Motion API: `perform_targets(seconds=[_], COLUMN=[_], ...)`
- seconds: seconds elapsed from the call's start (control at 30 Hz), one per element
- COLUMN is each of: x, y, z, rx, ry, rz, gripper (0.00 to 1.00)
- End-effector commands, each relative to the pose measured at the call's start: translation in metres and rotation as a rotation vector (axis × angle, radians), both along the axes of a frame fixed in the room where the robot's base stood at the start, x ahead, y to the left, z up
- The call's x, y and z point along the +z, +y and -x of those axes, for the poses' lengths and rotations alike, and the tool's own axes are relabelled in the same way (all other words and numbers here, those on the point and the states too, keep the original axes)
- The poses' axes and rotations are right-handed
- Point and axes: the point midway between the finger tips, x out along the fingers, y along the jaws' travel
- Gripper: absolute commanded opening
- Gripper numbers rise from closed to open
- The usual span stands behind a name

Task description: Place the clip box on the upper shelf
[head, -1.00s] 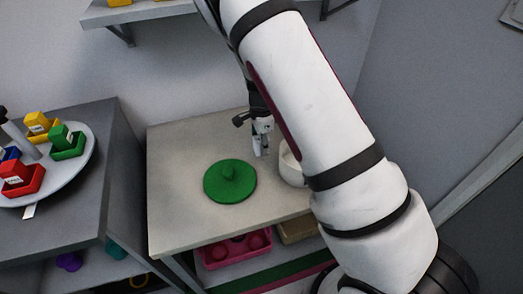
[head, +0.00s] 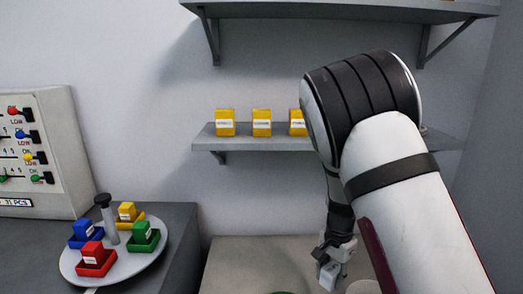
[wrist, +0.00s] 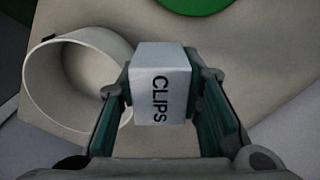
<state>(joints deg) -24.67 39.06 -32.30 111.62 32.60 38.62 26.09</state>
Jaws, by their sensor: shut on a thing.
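The clip box (wrist: 160,85) is a small white box marked "CLIPS", held between the two fingers of my gripper (wrist: 165,95) in the wrist view. In the head view my gripper (head: 331,268) points down over the table at lower centre, with the pale box hard to make out at its fingertips. The upper shelf (head: 340,10) is a grey board on brackets at the top of the head view. Its top surface is mostly out of sight.
A lower shelf (head: 265,144) holds yellow boxes (head: 262,123), partly hidden by my arm. A round tray (head: 115,267) with coloured boxes stands left.

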Motion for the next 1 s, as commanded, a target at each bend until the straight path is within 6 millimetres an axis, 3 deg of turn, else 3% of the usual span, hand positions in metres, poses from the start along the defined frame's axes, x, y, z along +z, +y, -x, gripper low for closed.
perform_targets(seconds=[0.3, 0.5, 0.7, 1.0], x=[0.010, 0.013, 0.014, 0.014], y=[0.001, 0.001, 0.001, 0.000], z=[0.027, 0.040, 0.045, 0.045], rx=[0.556, 0.818, 0.934, 0.945], ry=[-0.001, -0.001, -0.002, -0.002], rz=[-0.001, -0.001, -0.001, -0.002], gripper=[0.00, 0.00, 0.00, 0.00])
